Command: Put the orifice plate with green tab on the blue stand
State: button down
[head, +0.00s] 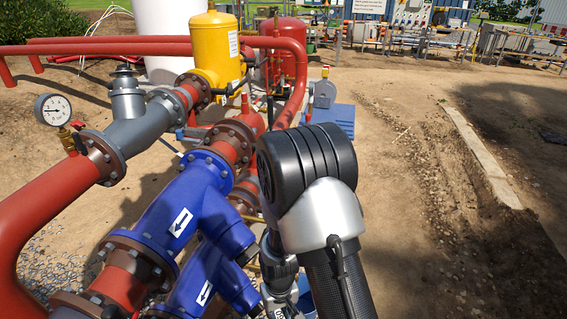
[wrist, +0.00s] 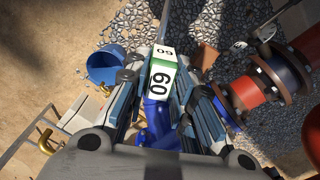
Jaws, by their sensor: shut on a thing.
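In the wrist view my gripper (wrist: 160,78) is shut on the orifice plate with green tab (wrist: 162,86). Its tab shows as a white and green block marked 60 between the fingers. The plate's round body cannot be made out. In the head view my dark and silver arm covers the centre, and the held plate is hidden. A blue block-like base (head: 338,117) stands on the ground behind my arm; I cannot tell whether it is the blue stand. Another blue shape (wrist: 158,118) shows below the tab in the wrist view, unclear what it is.
Red pipes (head: 35,215) with blue valve bodies (head: 182,210) and bolted flanges fill the left of the head view. A pressure gauge (head: 53,109) rises there. A blue bucket (wrist: 104,68) sits on the ground. Open dirt lies at the right, with a concrete kerb (head: 480,155).

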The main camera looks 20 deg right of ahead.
aim_at(344, 109)
jog(key=i+l+z, duration=0.6)
jog(key=l+z, duration=0.15)
jog(key=i+l+z, duration=0.3)
jog(key=i, duration=0.15)
jog(key=i+l+z, duration=0.15)
jog(key=i+z, duration=0.15)
jog(key=i, duration=0.15)
jog(key=i+z, duration=0.3)
jog(key=i, duration=0.15)
jog(key=i+l+u, duration=0.1)
jog(key=i+u, duration=0.15)
jog(key=i, duration=0.25)
jog(key=i+l+u, duration=0.3)
jog(key=i, duration=0.15)
jog(key=i+l+u, duration=0.25)
jog(key=i, duration=0.2)
jog(key=i+l+u, duration=0.2)
jog(key=u, duration=0.2)
jog(key=i+l+u, duration=0.3)
jog(key=u, duration=0.15)
jog(key=i+l+u, duration=0.2)
jog(key=l+u, duration=0.2)
jog(key=i+l+u, duration=0.15)
jog(key=l+u, duration=0.25)
